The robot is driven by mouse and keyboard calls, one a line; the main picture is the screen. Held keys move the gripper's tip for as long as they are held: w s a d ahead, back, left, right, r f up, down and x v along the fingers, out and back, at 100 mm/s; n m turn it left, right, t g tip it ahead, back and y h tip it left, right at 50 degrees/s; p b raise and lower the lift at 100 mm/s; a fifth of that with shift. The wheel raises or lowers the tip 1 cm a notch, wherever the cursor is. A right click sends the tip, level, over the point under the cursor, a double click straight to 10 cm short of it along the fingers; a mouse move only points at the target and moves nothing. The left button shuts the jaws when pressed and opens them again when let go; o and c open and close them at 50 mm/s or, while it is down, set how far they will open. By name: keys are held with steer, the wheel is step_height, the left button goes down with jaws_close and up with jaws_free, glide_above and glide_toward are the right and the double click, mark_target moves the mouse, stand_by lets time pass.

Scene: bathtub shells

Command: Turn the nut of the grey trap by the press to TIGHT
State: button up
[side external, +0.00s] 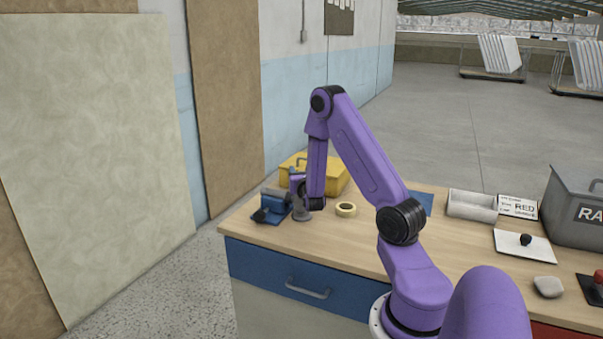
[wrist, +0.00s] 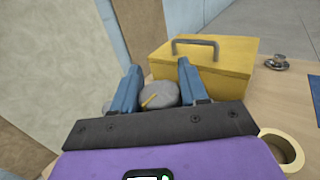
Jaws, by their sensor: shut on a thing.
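The grey trap (side external: 302,213) stands near the left end of the wooden bench, just right of a blue device with a black knob (side external: 272,208), which looks like the press. My gripper (wrist: 158,76) comes down over the trap, with its two blue fingers on either side of the round grey nut (wrist: 165,92). It is shut on the nut. A short yellow mark lies slantwise on the nut's top. The lower part of the trap is hidden in the wrist view, and no TIGHT label can be read in either view.
A yellow toolbox (side external: 325,176) stands close behind my gripper. A roll of tape (side external: 346,209) lies to its right. A small metal fitting (wrist: 278,62) lies beyond the toolbox's right end. Further right are a white plate (side external: 525,246) and a grey bin (side external: 575,205).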

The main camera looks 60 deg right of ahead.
stand_by(0.3)
steer(key=o, duration=1)
steer(key=shift+a, duration=0.1)
steer(key=shift+s+a+r, duration=0.5)
steer(key=shift+a+r, duration=0.15)
steer(key=shift+r, duration=0.5)
steer(key=shift+s+a+r, duration=0.5)
steer(key=shift+a+r, duration=0.15)
steer(key=shift+r, duration=0.55)
steer(key=shift+s+a+r, duration=0.5)
steer(key=shift+a+r, duration=0.15)
steer(key=shift+r, duration=0.5)
